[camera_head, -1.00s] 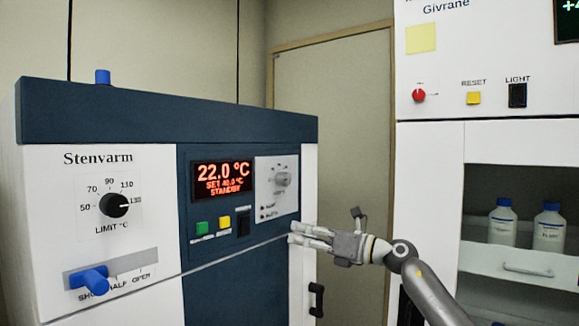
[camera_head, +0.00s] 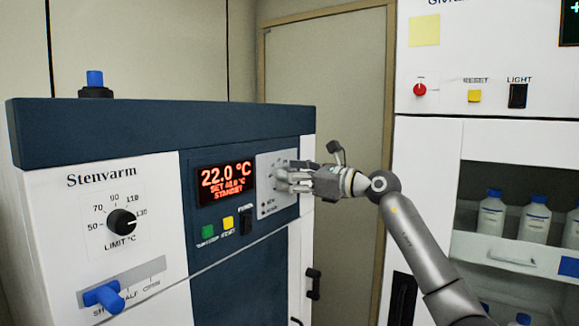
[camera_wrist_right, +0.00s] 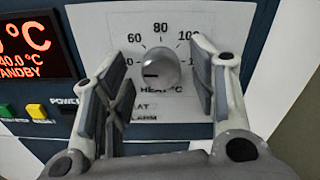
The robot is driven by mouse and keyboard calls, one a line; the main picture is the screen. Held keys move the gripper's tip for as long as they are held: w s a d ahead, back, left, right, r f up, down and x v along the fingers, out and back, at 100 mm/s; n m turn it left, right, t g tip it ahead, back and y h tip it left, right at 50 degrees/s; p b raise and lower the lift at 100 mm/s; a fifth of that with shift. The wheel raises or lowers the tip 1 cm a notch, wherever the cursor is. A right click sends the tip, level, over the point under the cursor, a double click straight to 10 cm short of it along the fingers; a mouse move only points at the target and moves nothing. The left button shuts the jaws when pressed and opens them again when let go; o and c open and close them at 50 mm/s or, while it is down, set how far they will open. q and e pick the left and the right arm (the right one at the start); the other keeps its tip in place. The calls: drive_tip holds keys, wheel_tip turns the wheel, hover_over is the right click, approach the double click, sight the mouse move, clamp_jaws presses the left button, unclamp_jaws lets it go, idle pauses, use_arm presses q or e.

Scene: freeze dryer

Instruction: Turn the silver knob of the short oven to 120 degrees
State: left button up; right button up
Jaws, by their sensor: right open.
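The short oven (camera_head: 90,240) is the white and dark blue Stenvarm unit at the left. Its silver knob (camera_wrist_right: 158,72) sits on a light dial plate marked HEAT °C, with 60, 80 and 100 readable; its dark mark points left, near the low end. My right gripper (camera_wrist_right: 158,85) is open, with one finger on each side of the knob in the wrist view; I cannot tell if they touch it. In the head view the right gripper (camera_head: 283,178) covers most of the knob. The display (camera_head: 225,182) reads 22.0 °C, SET 40.0 °C, STANDBY. My left gripper is not in view.
A black LIMIT knob (camera_head: 121,221), a blue lever (camera_head: 103,296), and green (camera_head: 208,232) and yellow (camera_head: 228,223) buttons are on the oven's front. A tall white Givrane cabinet (camera_head: 428,170) with bottles (camera_head: 492,213) stands at the right. A door (camera_head: 335,90) is behind.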

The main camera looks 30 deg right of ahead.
drive_tip(key=shift+w, duration=0.3)
drive_tip(key=shift+a, duration=0.1)
drive_tip(key=shift+c, duration=0.4)
drive_tip(key=c, duration=0.9)
drive_tip(key=shift+c, duration=0.2)
